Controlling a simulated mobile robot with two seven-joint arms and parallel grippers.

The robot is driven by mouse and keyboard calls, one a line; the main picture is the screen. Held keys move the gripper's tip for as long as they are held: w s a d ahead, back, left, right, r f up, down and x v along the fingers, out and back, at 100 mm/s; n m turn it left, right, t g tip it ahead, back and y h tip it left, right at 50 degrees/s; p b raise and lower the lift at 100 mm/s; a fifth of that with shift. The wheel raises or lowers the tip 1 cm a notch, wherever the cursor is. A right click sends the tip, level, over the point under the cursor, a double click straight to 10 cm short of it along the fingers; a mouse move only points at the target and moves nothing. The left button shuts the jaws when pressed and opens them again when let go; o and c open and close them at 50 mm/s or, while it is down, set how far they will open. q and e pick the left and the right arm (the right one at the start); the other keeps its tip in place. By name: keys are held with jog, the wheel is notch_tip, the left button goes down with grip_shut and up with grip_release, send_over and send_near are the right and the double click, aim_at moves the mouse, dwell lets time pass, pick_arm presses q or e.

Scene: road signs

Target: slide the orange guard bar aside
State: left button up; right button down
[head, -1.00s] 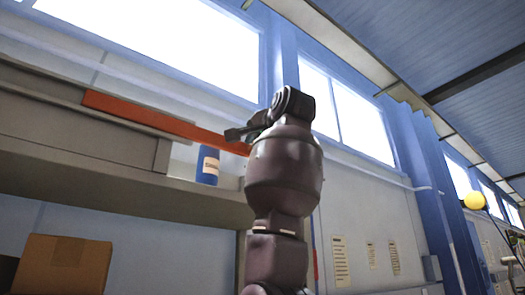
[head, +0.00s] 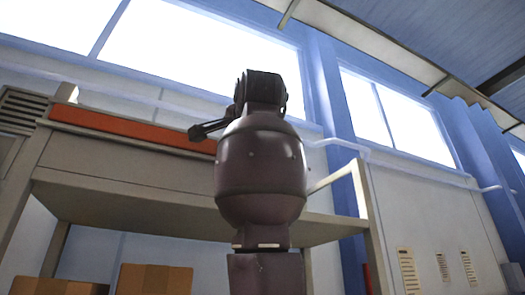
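The orange guard bar (head: 125,128) lies along the front of a raised grey shelf unit (head: 110,160) in the head view. Its left end is close to the unit's left end. Its right end goes out of sight behind my arm. My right gripper (head: 203,131) is high in the middle of the view with its dark fingers pointing left. In the picture the fingers overlap the right part of the bar; I cannot tell whether they touch it. The finger gap is too small to read. My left gripper is not in view.
Cardboard boxes (head: 153,280) stand below the shelf. A beige upright (head: 372,225) stands to the right of my arm. A grey vent (head: 18,112) is at the far left. Notices (head: 408,270) hang on the wall at the right.

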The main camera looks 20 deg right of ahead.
jog(key=shift+a, duration=0.4)
jog(key=c, duration=1)
grip_release()
jog(key=shift+o, duration=1.3)
jog(key=shift+a, duration=0.25)
jog(key=shift+s+d, duration=0.15)
jog(key=shift+d, duration=0.05)
jog(key=s+a+b, duration=0.1)
jog(key=s+b, duration=0.1)
jog(key=s, duration=0.8)
jog(key=shift+s+a+b, duration=0.2)
jog(key=shift+s+b, duration=0.05)
jog(key=shift+b, duration=0.05)
